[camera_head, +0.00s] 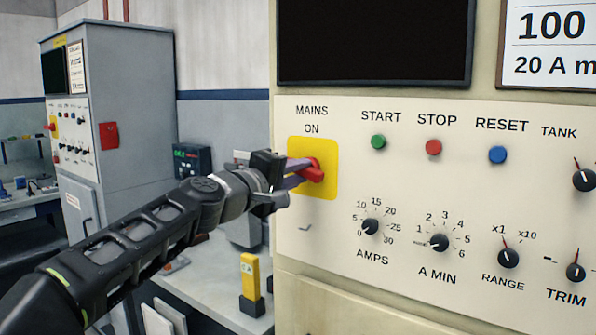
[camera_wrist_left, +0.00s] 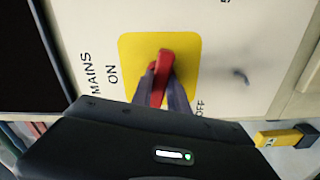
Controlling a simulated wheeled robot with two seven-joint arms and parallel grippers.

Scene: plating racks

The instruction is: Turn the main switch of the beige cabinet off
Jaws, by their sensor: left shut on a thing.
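The beige cabinet (camera_head: 290,240) fills the right of the head view. Its main switch (camera_head: 314,172) is a red handle on a yellow plate (camera_head: 327,146), under the words MAINS ON. My left gripper (camera_head: 300,172) reaches in from the left and is shut on the red handle. In the left wrist view the gripper's fingers (camera_wrist_left: 168,97) hold the handle (camera_wrist_left: 164,65) in front of the yellow plate (camera_wrist_left: 185,48). That view is turned sideways; the handle lies roughly crosswise to the ON-to-OFF direction, slightly tilted. The fingers hide part of the handle. My right gripper is out of view.
Start (camera_head: 378,142), stop (camera_head: 433,147) and reset (camera_head: 497,155) buttons sit right of the switch, with knobs such as the amps dial (camera_head: 370,226) below. A grey cabinet (camera_head: 130,80) stands behind at left. A yellow-and-black object (camera_head: 250,282) stands on the bench below.

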